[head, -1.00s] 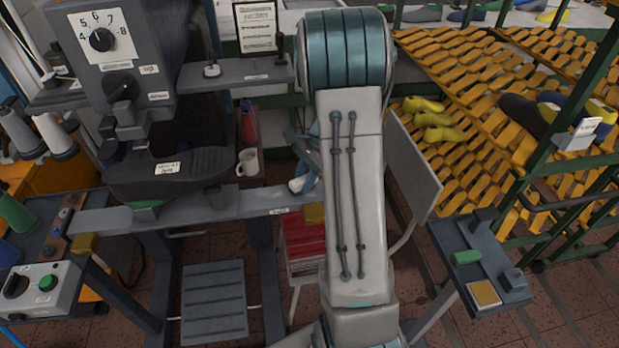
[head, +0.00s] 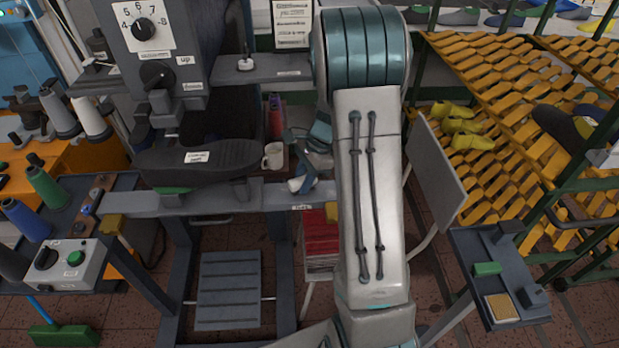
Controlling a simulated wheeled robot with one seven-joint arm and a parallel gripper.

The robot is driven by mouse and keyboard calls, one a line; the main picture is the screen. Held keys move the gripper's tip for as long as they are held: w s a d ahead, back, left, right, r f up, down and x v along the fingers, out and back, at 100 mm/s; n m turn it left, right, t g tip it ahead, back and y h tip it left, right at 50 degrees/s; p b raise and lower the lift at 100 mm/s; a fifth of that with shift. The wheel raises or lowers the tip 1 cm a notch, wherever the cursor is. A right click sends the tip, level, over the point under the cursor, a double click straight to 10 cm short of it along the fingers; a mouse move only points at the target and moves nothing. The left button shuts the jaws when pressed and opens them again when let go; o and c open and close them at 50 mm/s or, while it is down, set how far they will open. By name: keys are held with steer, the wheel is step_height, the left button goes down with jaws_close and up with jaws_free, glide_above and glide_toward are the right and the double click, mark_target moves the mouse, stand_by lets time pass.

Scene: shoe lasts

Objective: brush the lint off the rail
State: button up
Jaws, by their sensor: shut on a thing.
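The rail (head: 250,194) is the grey horizontal bar across the front of the machine, with a small label near its right end. Lint cannot be made out on it at this size. My gripper (head: 305,168) shows only in part, left of my large pale arm, close to the rail's right part. My arm hides the area to the right.
The dark machine (head: 160,80) rises at the left. A control box (head: 60,265) and thread spools are farther left. A small side table (head: 505,290) and yellow racks (head: 500,90) stand at the right.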

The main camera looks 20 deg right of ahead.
mark_target(290, 180)
steer(key=shift+w+a+f, duration=0.1)
steer(key=shift+w+a, duration=0.15)
steer(key=shift+a, duration=0.6)
steer(key=shift+w+a+f, duration=0.1)
steer(key=shift+w+a, duration=0.1)
steer(key=shift+a, duration=0.6)
steer(key=shift+w+a+r+p, duration=0.1)
steer(key=shift+w+a+p, duration=0.2)
steer(key=shift+a, duration=0.5)
steer(key=shift+w+a+p, duration=0.15)
steer(key=shift+w+a, duration=0.1)
steer(key=shift+a, duration=0.5)
steer(key=shift+r+p, duration=2.4)
steer(key=shift+r, duration=0.7)
step_height(290, 180, up, 3)
steer(key=shift+p, duration=1.15)
